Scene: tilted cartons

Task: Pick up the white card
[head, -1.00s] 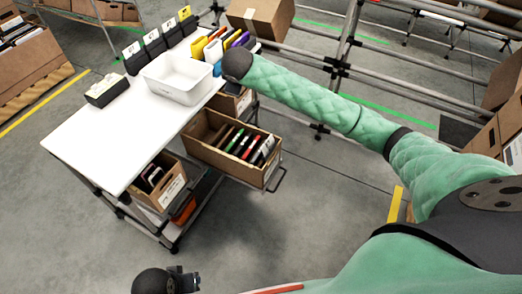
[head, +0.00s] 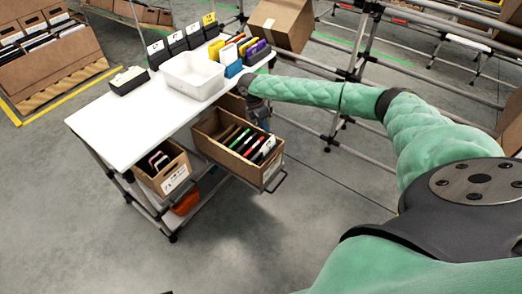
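A brown carton (head: 210,143) on the cart's right side holds several upright thin items in black, green, red and white. The white one, at the carton's front right end, looks like the white card (head: 267,148). My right gripper (head: 264,123) points down over the back right part of this carton, behind and above the white card. It is small and partly blended with the carton behind it, so whether its fingers are open is unclear. It does not visibly hold anything. My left gripper is out of view.
The white table (head: 120,130) carries a white bin (head: 193,76), a small dark box (head: 129,80), several labelled black holders and colourful folders (head: 257,50). Another carton (head: 172,178) sits below. A metal rail frame stands behind. The floor in front is clear.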

